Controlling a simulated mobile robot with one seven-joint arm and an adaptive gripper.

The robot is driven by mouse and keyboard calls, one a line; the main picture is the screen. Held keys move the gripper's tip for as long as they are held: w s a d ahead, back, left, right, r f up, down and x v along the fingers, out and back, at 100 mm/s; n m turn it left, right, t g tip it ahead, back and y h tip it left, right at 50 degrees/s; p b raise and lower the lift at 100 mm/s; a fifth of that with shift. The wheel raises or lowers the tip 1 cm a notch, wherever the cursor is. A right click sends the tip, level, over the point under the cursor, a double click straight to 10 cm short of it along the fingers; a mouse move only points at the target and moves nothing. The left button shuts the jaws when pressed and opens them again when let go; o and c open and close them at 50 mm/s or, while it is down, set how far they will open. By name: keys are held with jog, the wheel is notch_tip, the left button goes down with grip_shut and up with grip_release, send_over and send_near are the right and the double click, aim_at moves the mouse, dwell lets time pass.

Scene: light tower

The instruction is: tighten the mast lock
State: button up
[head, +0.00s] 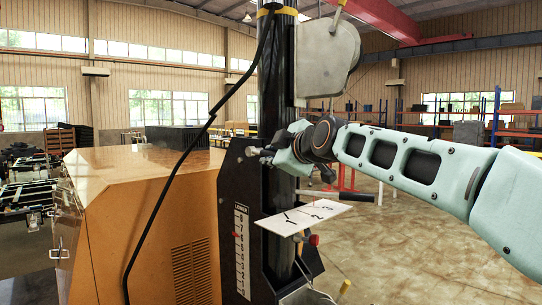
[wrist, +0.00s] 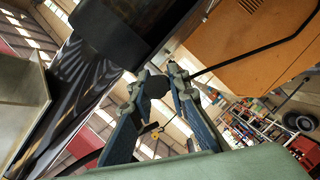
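My gripper (head: 262,155) is in front of the black mast (head: 275,90), near the upper part of the black mast housing. In the wrist view, the two fingers of my gripper (wrist: 158,80) stand apart, with a dark round knob (wrist: 157,86) between their tips. It may be the mast lock, but no label shows. I cannot tell whether the fingers press on it. The mast also shows in the wrist view (wrist: 70,85) as a dark shiny column.
An orange cabinet (head: 140,220) stands left of the mast, with a black cable (head: 190,155) hanging in front. A grey lamp head (head: 325,60) is above. Open floor lies to the right.

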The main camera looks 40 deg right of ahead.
grip_shut()
jog(key=shift+f+b, duration=0.15)
jog(key=shift+b, duration=0.2)
